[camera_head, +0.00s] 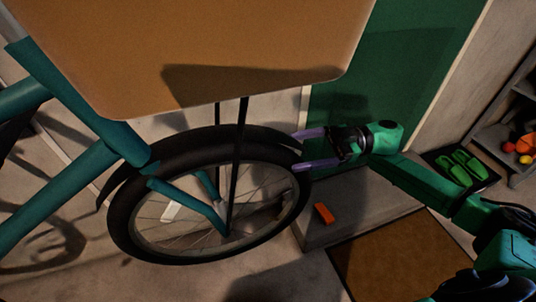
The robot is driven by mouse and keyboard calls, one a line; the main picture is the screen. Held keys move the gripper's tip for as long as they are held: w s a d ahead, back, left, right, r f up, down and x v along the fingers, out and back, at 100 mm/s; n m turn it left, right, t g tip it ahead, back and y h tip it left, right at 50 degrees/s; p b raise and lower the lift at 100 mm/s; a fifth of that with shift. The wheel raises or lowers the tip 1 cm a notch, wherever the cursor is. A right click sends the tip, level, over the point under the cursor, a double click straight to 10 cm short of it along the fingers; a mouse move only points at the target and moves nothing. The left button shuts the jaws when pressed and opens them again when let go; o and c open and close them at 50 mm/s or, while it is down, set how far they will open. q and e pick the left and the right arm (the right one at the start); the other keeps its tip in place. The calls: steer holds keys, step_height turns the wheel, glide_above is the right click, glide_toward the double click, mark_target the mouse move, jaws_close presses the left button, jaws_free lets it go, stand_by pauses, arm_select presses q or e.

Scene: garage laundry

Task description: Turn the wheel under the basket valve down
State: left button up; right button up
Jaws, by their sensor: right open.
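The bicycle's front wheel (124,222) has a black tyre and thin spokes and stands below a large tan-brown basket (210,45), which fills the top of the view. A small white piece (172,211) shows among the spokes on the left; I cannot tell whether it is a reflector. I cannot make out the valve. My right gripper (297,151) reaches in from the right with its purple fingers apart, at the upper right edge of the tyre. I cannot tell whether the fingers touch it. My left gripper is out of view.
The teal bicycle frame (70,190) is on the left. A green door (400,60) stands behind my right arm. An orange block (323,213) lies on a grey step beside the wheel. A brown mat (400,258), green slippers (461,167) and a shelf are to the right.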

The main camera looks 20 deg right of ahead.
mark_target(273, 155)
steer(key=a, duration=0.6)
steer(key=shift+w+a, duration=0.1)
steer(key=shift+w, duration=0.1)
steer(key=shift+c, duration=0.3)
steer(key=shift+f, duration=0.1)
jaws_close()
